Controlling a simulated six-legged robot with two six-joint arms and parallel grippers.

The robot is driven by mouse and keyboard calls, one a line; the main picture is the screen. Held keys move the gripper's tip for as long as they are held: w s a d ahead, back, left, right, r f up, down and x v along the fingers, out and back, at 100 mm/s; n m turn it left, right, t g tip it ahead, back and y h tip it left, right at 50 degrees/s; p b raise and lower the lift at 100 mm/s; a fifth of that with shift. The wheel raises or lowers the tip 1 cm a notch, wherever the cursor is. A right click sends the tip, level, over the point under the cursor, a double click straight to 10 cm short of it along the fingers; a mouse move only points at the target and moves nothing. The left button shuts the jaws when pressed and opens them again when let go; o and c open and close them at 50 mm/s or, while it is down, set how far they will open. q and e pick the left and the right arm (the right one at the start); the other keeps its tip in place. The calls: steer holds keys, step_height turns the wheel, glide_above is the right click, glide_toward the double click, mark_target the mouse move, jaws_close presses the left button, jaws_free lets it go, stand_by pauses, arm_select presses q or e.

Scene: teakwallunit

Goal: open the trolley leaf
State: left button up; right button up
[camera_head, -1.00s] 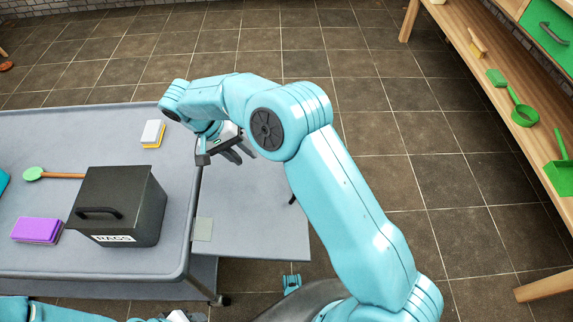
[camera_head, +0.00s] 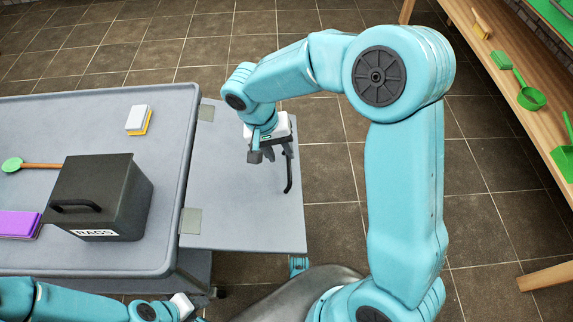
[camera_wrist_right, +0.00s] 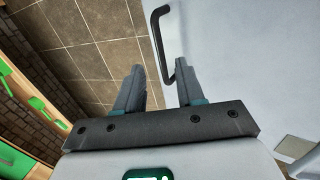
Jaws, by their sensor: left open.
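The grey trolley leaf (camera_head: 235,215) extends from the right edge of the grey trolley (camera_head: 165,240), joined by pale hinge plates. I cannot tell its exact tilt. A black bar handle (camera_head: 289,172) is near its outer edge and also shows in the right wrist view (camera_wrist_right: 157,42). My right gripper (camera_head: 266,156) is over the leaf, just left of the handle. In the wrist view its fingers (camera_wrist_right: 160,82) are apart, with the handle's near end between them in the picture; contact is unclear. My left gripper (camera_head: 190,308) is low in the head view, away from the leaf, fingers mostly hidden.
On the trolley are a black RAGS box (camera_head: 100,195), a white-and-yellow sponge (camera_head: 138,119), a purple sponge (camera_head: 18,224) and a green-headed brush (camera_head: 14,164). A wooden shelf (camera_head: 520,75) with green tools stands at right. Tiled floor is clear beyond the leaf.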

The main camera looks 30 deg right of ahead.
mark_target(289, 168)
steer(key=b+x, duration=0.1)
steer(key=x, duration=0.5)
steer(key=shift+r, duration=0.1)
jaws_close()
steer(key=shift+r, duration=0.1)
